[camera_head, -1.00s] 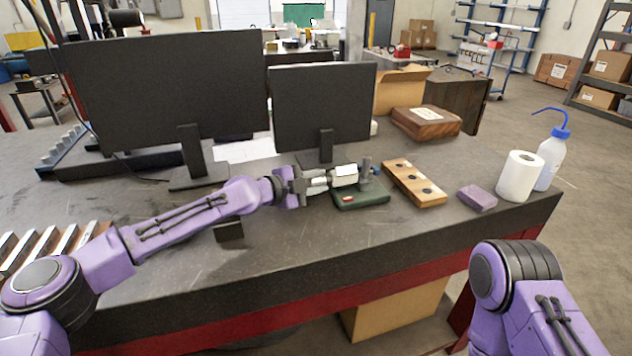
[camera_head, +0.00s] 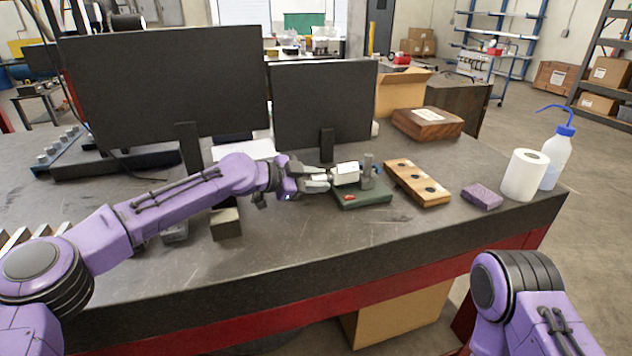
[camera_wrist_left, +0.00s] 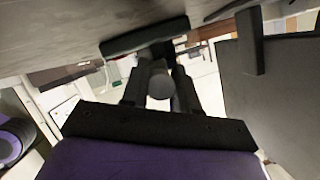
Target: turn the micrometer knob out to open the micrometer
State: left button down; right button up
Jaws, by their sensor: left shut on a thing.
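The micrometer (camera_head: 346,173) is held in a stand with a dark green base (camera_head: 362,196) on the workbench, in front of the smaller monitor. Its knob points left, toward my left arm. My left gripper (camera_head: 312,182) is shut on the knob, reaching in from the left. In the left wrist view the knob's round dark end (camera_wrist_left: 160,87) shows between the two fingers, and the green base (camera_wrist_left: 145,38) appears above it. The gap at the measuring faces is too small to make out. Of my right arm only upper links show in the head view; its gripper is outside the picture.
Two monitors (camera_head: 165,95) stand behind the micrometer. A wooden block with holes (camera_head: 417,182), a purple block (camera_head: 482,196), a white roll (camera_head: 523,175) and a wash bottle (camera_head: 556,150) stand to the right. A dark block (camera_head: 226,223) lies below my left forearm. The front middle of the bench is clear.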

pick_arm(q)
jog(key=shift+r+n+g, duration=0.15)
jog(key=shift+n+g, duration=0.25)
jog(key=shift+n, duration=0.1)
jog(key=c, duration=0.9)
grip_release()
jog(key=shift+o, duration=0.2)
notch_tip(320, 180, up, 3)
jog(key=shift+f+b, duration=0.2)
jog(key=shift+b, duration=0.4)
jog(key=s+r+b, duration=0.3)
jog(key=s+r, duration=0.7)
jog(key=s, duration=0.4)
jog(key=shift+r+b, duration=0.2)
jog(key=shift+b, duration=0.1)
